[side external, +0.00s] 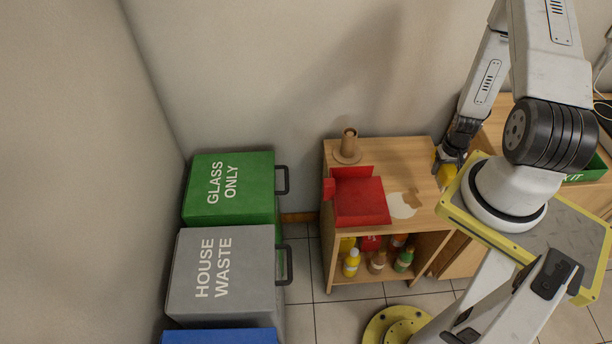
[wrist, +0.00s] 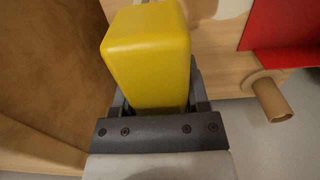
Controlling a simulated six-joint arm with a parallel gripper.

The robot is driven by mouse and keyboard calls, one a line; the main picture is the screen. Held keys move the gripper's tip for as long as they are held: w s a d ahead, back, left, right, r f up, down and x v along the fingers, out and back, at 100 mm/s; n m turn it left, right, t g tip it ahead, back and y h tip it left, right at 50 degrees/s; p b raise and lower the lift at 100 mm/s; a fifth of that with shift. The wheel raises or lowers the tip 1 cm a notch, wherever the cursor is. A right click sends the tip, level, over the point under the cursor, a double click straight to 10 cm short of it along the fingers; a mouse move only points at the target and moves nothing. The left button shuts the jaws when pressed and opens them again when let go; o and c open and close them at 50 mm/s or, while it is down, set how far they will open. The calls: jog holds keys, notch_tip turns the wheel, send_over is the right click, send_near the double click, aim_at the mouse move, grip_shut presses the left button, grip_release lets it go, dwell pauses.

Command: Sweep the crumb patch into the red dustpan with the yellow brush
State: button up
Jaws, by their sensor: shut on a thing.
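The red dustpan (side external: 362,203) lies on the wooden cabinet top, its raised back toward the wall; part of it shows at the upper right of the wrist view (wrist: 285,25). A brown patch (side external: 412,197), which looks like the crumbs, lies right of the dustpan, beside and partly over a pale patch (side external: 400,208). My gripper (side external: 452,158) is shut on the yellow brush (wrist: 148,55), at the cabinet's right end. The brush (side external: 446,178) is right of the patch and apart from it. Its lower end is hidden in the wrist view.
Several bottles (side external: 376,262) stand on the shelf below. Green (side external: 230,188) and grey (side external: 222,272) bins stand to the left. A wooden counter (side external: 492,125) stands to the right, behind my arm.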

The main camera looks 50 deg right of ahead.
jog(key=shift+f, duration=0.1)
jog(key=shift+f, duration=3.45)
jog(key=shift+f, duration=1.5)
jog(key=shift+w+a, duration=0.1)
jog(key=shift+w+a+r, duration=0.2)
jog(key=shift+w+a, duration=0.7)
jog(key=shift+a, duration=0.05)
jog(key=shift+w+a+f, duration=0.15)
jog(key=shift+w+a, duration=0.35)
jog(key=shift+a, duration=0.05)
jog(key=shift+w+a+f, duration=0.15)
jog(key=shift+w+a, duration=0.3)
jog(key=shift+a, duration=0.05)
